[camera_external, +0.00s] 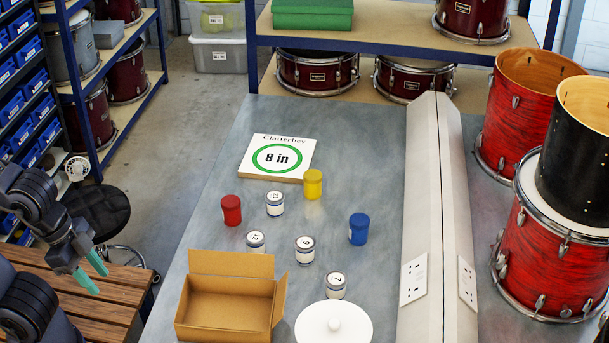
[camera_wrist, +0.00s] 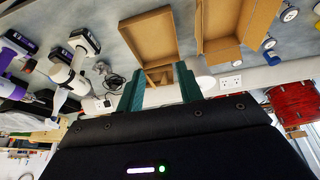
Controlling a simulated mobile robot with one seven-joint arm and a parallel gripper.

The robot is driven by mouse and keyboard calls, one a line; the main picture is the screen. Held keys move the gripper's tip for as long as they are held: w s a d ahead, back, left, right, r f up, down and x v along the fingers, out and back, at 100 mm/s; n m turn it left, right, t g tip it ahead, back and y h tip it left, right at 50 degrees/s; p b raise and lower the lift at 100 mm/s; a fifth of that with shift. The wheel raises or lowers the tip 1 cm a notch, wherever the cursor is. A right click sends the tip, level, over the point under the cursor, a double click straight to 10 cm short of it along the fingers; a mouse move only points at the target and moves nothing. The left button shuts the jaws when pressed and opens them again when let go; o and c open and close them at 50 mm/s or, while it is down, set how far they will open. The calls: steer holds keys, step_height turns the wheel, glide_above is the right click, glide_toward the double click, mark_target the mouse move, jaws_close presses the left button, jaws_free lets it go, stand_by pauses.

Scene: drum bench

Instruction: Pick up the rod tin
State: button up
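Several small grey tins with numbered white lids stand on the bench, among them one at the back (camera_external: 275,204), one at left (camera_external: 255,242), one in the middle (camera_external: 305,251) and one in front (camera_external: 335,286). A red tin (camera_external: 231,211), a yellow tin (camera_external: 313,184) and a blue tin (camera_external: 358,229) stand around them. I cannot tell which is the rod tin. My gripper (camera_external: 92,275), with teal fingers, is at the left, off the bench and apart from every tin. In the wrist view my gripper (camera_wrist: 159,90) is open with nothing between its fingers.
An open cardboard box (camera_external: 228,308) and a round white lid-like object (camera_external: 333,325) are at the bench front. A sign reading "8 in" (camera_external: 278,157) lies behind the tins. A grey socket column (camera_external: 428,200) and red drums (camera_external: 550,255) bound the right. Power tools (camera_wrist: 75,65) show in the wrist view.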

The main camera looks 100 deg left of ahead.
steer(key=o, duration=0.8)
steer(key=shift+w+a, duration=0.1)
steer(key=w+a+n+g, duration=0.1)
steer(key=w+a+n, duration=0.6)
steer(key=w, duration=0.4)
steer(key=n+g, duration=0.4)
steer(key=n, duration=1)
glide_above(255, 236)
step_height(255, 236, down, 22)
steer(key=shift+f, duration=0.15)
steer(key=shift+d+f, duration=0.1)
steer(key=shift+f, duration=5)
